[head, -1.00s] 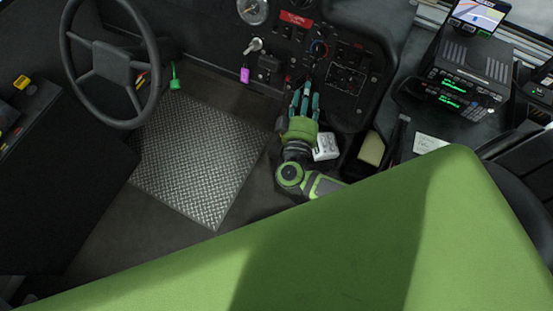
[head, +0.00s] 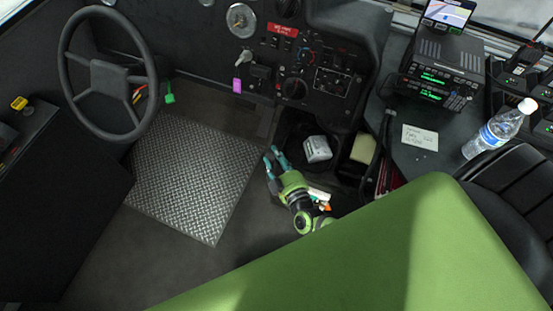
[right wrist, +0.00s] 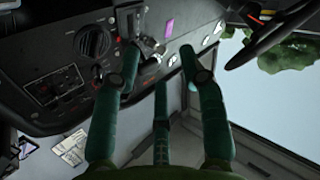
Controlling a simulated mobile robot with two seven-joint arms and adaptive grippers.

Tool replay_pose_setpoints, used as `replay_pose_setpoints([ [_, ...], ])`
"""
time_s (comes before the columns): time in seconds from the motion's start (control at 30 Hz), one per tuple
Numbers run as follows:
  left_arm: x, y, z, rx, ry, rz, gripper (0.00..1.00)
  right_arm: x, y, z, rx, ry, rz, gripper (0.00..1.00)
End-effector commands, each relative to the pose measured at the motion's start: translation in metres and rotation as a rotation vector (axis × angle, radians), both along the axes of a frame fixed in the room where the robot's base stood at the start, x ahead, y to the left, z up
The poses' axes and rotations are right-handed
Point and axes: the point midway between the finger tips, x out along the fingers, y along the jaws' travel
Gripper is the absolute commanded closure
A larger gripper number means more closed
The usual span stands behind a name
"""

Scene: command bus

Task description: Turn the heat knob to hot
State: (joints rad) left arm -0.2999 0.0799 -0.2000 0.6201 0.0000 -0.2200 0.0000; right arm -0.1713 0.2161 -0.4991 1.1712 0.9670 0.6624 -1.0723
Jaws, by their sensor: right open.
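The heat knob (head: 307,57) appears to be the small dark knob with a red and blue ring on the dashboard's control panel. Its pointer setting is too small to read. A larger black knob (head: 294,89) sits below it, and a big black dial (right wrist: 93,41) shows in the right wrist view. My right gripper (head: 273,155) is open and empty, below and left of the panel and apart from it. Its teal fingers (right wrist: 160,68) are spread in the right wrist view, with the dash beyond them. My left gripper is out of view.
The steering wheel (head: 108,69) is at left. A key (head: 243,58) with a purple tag (head: 237,85) sticks out of the dash. A radio (head: 443,75) and a water bottle (head: 498,128) are at right. The metal floor plate (head: 190,175) is clear.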

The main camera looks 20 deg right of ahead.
Motion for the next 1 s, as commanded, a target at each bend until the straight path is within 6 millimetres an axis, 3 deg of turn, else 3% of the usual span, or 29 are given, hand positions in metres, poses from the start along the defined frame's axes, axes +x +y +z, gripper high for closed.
replay_pose_setpoints([
  [0.23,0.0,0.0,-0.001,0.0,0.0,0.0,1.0,-0.013,0.005,-0.029,0.026,0.086,0.046,0.57],
  [0.77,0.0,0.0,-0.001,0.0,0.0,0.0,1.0,-0.023,0.006,-0.045,0.038,0.135,0.066,0.57],
  [0.87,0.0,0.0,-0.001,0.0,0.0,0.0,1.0,-0.049,0.008,-0.084,0.066,0.266,0.101,0.57],
  [0.97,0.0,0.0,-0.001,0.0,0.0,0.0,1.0,-0.107,0.006,-0.148,0.118,0.52,0.121,0.57],
  [1.0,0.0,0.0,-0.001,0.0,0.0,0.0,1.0,-0.137,0.003,-0.173,0.138,0.634,0.113,0.57],
])
